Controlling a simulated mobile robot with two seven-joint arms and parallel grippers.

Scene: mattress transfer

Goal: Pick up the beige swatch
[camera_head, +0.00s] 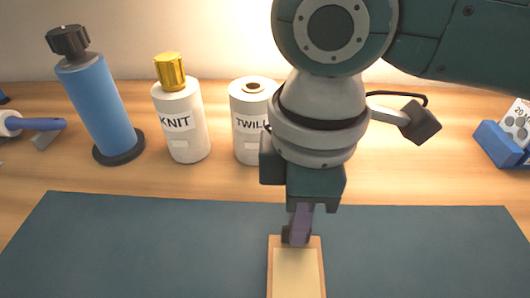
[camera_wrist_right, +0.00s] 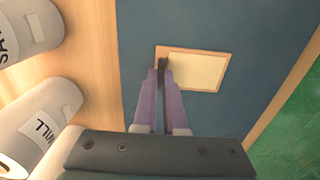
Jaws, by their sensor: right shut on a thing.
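The beige swatch (camera_head: 296,275) is a pale rectangle with a tan border, at the bottom edge of the head view over the dark blue mat (camera_head: 130,240). In the right wrist view the swatch (camera_wrist_right: 195,71) lies beyond the fingertips. My right gripper (camera_head: 298,236) points down at the swatch's far edge. Its purple fingers (camera_wrist_right: 162,68) are close together with the swatch's border between or against their tips. I cannot tell whether the swatch touches the mat. My left gripper is in neither view.
Behind the mat stand a blue roll (camera_head: 100,108) with a black knob, a KNIT bottle (camera_head: 182,125) with a gold cap, and a TWILL roll (camera_head: 250,140). A blue card holder (camera_head: 497,145) stands at the right. The mat's left part is clear.

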